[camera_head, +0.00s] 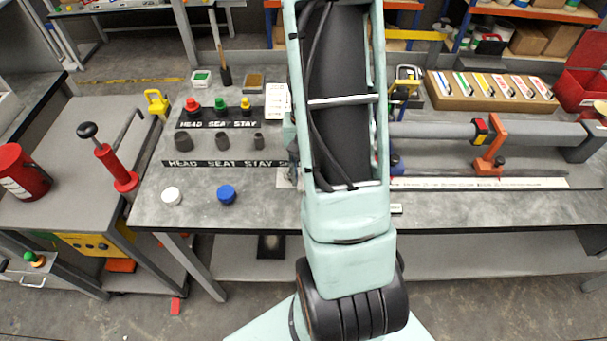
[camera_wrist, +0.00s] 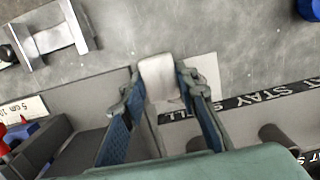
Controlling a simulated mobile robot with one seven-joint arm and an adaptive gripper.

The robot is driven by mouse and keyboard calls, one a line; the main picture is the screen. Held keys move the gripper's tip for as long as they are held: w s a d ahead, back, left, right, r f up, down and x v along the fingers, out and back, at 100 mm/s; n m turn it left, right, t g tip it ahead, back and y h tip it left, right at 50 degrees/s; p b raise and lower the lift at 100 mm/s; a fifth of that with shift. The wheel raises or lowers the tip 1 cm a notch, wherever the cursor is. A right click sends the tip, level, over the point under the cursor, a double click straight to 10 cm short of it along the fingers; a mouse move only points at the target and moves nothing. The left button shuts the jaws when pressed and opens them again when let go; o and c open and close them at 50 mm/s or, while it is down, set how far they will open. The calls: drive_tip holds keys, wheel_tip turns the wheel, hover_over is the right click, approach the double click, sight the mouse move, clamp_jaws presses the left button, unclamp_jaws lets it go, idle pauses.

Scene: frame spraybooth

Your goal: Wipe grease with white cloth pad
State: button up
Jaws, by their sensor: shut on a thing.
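In the wrist view, my gripper (camera_wrist: 158,88) is shut on a white cloth pad (camera_wrist: 159,77), which sits between its two blue-grey fingertips. The pad is over the grey bench top, beside a pale sheet (camera_wrist: 206,70); I cannot tell whether it touches the surface. In the head view, my arm hides the pad and most of the gripper. I cannot make out any grease in either view.
Black lettered strips (camera_head: 225,162) and several dark plugs stand left of my arm on the bench (camera_head: 260,212). A white cap (camera_head: 172,196) and blue cap (camera_head: 227,194) lie nearer the front. A clamped grey tube (camera_head: 430,131) lies right.

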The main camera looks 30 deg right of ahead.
sight(283, 185)
drive_tip(key=shift+w+a, duration=0.4)
drive_tip(key=shift+a, duration=0.2)
drive_tip(key=shift+w+a, duration=0.35)
drive_tip(key=shift+a, duration=0.2)
drive_tip(key=shift+w+a+f, duration=0.1)
drive_tip(key=shift+w+a, duration=0.3)
drive_tip(key=shift+a, duration=0.25)
drive_tip(key=shift+w+a, duration=0.4)
drive_tip(key=shift+a, duration=0.2)
drive_tip(key=shift+s+d+b, duration=0.15)
drive_tip(key=shift+s+d, duration=0.4)
drive_tip(key=shift+d, duration=0.3)
drive_tip(key=shift+s+d+b, duration=0.1)
drive_tip(key=shift+s+d, duration=0.45)
drive_tip(key=shift+d, duration=0.3)
drive_tip(key=shift+s+d+b, duration=0.15)
drive_tip(key=shift+s+d, duration=0.4)
drive_tip(key=shift+d, duration=0.3)
drive_tip(key=shift+r, duration=0.2)
wheel_tip(283, 185, up, 7)
drive_tip(key=p, duration=0.5)
